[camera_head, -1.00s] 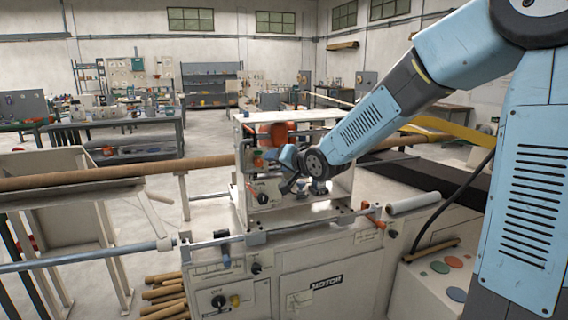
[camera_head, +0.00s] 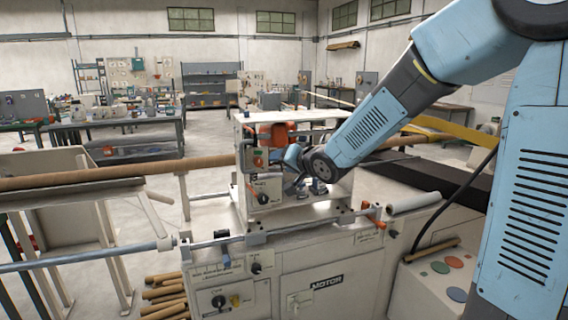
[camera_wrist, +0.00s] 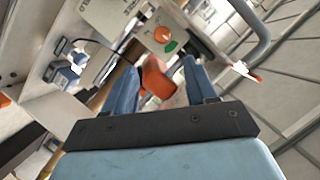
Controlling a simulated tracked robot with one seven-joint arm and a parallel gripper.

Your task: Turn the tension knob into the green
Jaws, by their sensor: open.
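A small pale panel (camera_head: 268,186) on the winder head carries a dark knob (camera_head: 263,198) with a small red mark beside it. Its lettering and any green zone are too small to read, so I cannot tell whether it is the tension knob or where it points. My gripper (camera_head: 291,170) is just right of this panel, partly hidden by my wrist. In the wrist view my gripper (camera_wrist: 161,82) has its two blue fingers spread apart with nothing held. An orange part (camera_wrist: 158,77) shows beyond and between the fingers, apart from them.
A red and green button box (camera_head: 258,158) sits above the panel; the wrist view shows round orange and green buttons (camera_wrist: 166,39). A lower control panel (camera_head: 222,288) has more dark knobs. A long steel bar (camera_head: 90,258) and a cardboard tube (camera_head: 80,178) extend left.

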